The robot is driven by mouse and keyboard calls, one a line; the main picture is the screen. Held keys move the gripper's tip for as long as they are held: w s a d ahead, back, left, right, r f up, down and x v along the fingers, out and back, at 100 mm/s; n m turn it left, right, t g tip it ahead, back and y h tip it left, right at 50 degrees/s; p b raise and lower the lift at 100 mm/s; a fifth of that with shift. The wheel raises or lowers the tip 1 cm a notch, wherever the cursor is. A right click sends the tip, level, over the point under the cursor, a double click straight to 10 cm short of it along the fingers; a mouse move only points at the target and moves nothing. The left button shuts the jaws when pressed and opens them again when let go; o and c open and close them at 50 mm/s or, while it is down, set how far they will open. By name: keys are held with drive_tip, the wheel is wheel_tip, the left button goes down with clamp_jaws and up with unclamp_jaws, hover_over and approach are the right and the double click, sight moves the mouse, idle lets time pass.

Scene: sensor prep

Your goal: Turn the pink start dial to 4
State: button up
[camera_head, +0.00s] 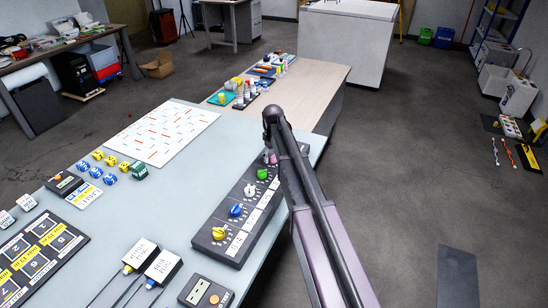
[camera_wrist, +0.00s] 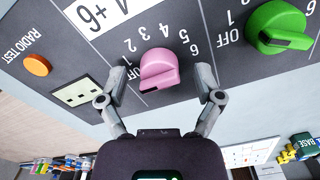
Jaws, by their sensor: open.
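The pink start dial (camera_wrist: 160,68) is on the dark control panel (camera_wrist: 105,45) in the middle of the wrist view, with white numbers and OFF printed around it. I cannot tell for certain which mark it points to. My gripper (camera_wrist: 162,82) is open, one finger on each side of the dial, with a gap on both sides. In the head view the pink dial (camera_head: 272,157) shows only partly beside my arm, which hides my gripper there.
A green dial (camera_wrist: 278,28) is close to my right finger. An orange radio test button (camera_wrist: 37,65) and a small display (camera_wrist: 78,92) are at left. White (camera_head: 249,191), blue (camera_head: 236,210) and yellow (camera_head: 219,233) knobs line the panel in the head view.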

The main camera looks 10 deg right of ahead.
drive_tip(key=c, duration=1.2)
drive_tip(key=shift+o, duration=0.2)
drive_tip(key=shift+d, duration=0.1)
drive_tip(key=shift+m, duration=0.3)
drive_tip(key=m, duration=1.7)
drive_tip(key=shift+m, duration=0.4)
drive_tip(key=m, duration=0.5)
drive_tip(key=shift+s, duration=0.15)
drive_tip(key=shift+m, duration=0.3)
